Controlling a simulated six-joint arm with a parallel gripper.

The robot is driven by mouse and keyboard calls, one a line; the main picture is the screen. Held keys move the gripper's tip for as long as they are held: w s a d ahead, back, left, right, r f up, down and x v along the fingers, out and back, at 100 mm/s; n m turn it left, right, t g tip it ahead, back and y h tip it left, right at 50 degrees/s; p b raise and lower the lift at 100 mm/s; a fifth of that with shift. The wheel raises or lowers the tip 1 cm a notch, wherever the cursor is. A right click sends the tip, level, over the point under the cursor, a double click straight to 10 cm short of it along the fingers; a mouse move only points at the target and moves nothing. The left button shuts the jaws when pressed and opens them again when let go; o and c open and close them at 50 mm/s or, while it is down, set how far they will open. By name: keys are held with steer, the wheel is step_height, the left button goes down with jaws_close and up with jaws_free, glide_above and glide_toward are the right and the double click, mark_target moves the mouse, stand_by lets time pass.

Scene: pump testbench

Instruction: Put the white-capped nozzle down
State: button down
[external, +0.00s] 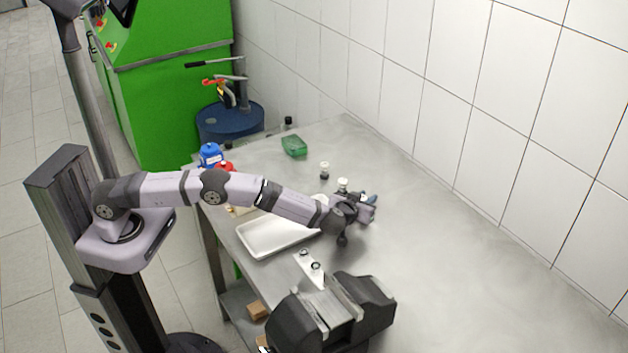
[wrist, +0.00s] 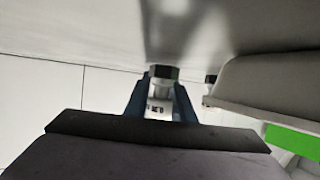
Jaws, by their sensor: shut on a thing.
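My gripper (external: 370,200) is out over the metal bench, just right of the white tray. In the wrist view its two blue fingers (wrist: 160,98) are shut on the nozzle (wrist: 159,104), a small pale piece with a dark greenish end. In the external view the held nozzle is hidden by my gripper or too small to make out. A white-capped dark piece (external: 325,170) stands upright on the bench behind my gripper. A second white cap (external: 342,184) shows close behind my gripper; its lower part is mostly hidden.
A white tray (external: 262,246) lies left of my gripper. A dark vise (external: 375,297) and a plate with two rings (external: 306,266) are in front. A green item (external: 294,146), a blue bottle (external: 210,154) and a red item (external: 224,167) are farther back. The bench at right is clear.

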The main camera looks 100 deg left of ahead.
steer(key=shift+s+f+b, duration=0.25)
steer(key=shift+f+b, duration=0.05)
steer(key=shift+f, duration=0.45)
steer(key=c, duration=1.5)
jaws_free()
steer(key=shift+f, duration=0.1)
steer(key=shift+w+r+p, duration=0.1)
steer(key=shift+r+p, duration=0.25)
steer(key=shift+r, duration=0.15)
steer(key=shift+d+r, duration=0.1)
steer(key=shift+d, duration=0.1)
steer(key=v, duration=0.4)
steer(key=b+v, duration=0.1)
steer(key=v, duration=0.3)
steer(key=b+v, duration=0.1)
steer(key=v, duration=0.2)
steer(key=shift+d+r, duration=0.25)
steer(key=shift+r, duration=0.25)
steer(key=shift+w, duration=0.1)
